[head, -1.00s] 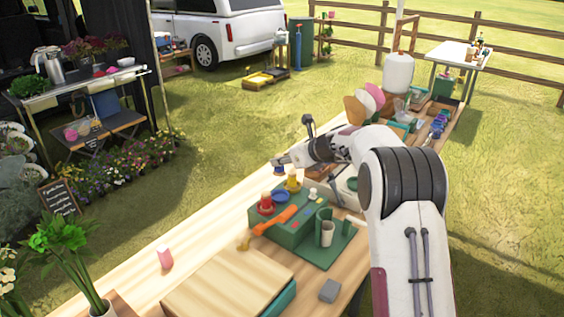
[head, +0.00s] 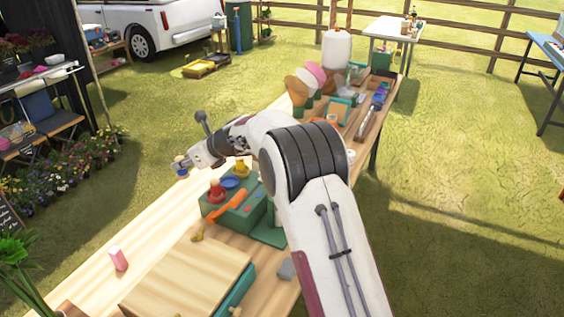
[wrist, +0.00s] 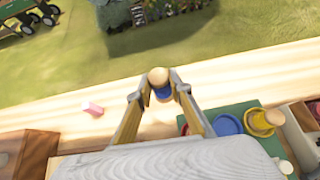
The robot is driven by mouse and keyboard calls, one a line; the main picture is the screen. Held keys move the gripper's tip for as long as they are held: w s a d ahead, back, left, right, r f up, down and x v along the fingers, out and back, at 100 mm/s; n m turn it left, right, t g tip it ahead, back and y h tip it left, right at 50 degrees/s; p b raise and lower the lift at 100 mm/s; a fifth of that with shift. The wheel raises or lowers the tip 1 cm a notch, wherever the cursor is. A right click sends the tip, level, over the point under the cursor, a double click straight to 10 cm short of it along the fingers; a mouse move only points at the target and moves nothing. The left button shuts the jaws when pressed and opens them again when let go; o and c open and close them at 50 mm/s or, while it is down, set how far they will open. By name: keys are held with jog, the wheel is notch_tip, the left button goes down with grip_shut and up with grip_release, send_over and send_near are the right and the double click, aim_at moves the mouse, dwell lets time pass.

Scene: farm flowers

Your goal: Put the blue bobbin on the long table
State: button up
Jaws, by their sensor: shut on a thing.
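My gripper (wrist: 160,86) is shut on the blue bobbin (wrist: 163,93), which has a pale wooden end; its fingers are on either side of it. In the head view my gripper (head: 182,166) is left of the green block, and the bobbin (head: 181,172) shows small at its tip. The long table (head: 152,216) is pale wood, and the bobbin appears over its bare strip near the far-left edge. I cannot tell the gap below it.
The green block (head: 236,217) holds a red bobbin (head: 217,192), a blue disc (head: 230,182) and a yellow bobbin (head: 242,169). A pink block (head: 118,259) and a wooden-topped box (head: 185,278) are nearer. Bare wood lies between the pink block and my gripper.

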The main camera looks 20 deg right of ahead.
jog(key=s+a+f+n+g+y, duration=0.1)
jog(key=s+a+f+n, duration=0.1)
jog(key=s+a, duration=0.5)
jog(key=s+a+f+n+g+y, duration=0.1)
jog(key=s+a+f, duration=0.1)
jog(key=a, duration=0.9)
jog(key=n+g+y, duration=0.1)
jog(key=n+g, duration=0.2)
jog(key=n, duration=0.1)
send_over(101, 293)
notch_tip(101, 293, down, 4)
jog(key=r, duration=0.1)
jog(key=shift+f+g, duration=0.15)
jog(key=shift+g, duration=0.35)
jog(key=shift+f, duration=3.15)
jog(key=shift+f, duration=1.85)
jog(key=shift+f, duration=0.15)
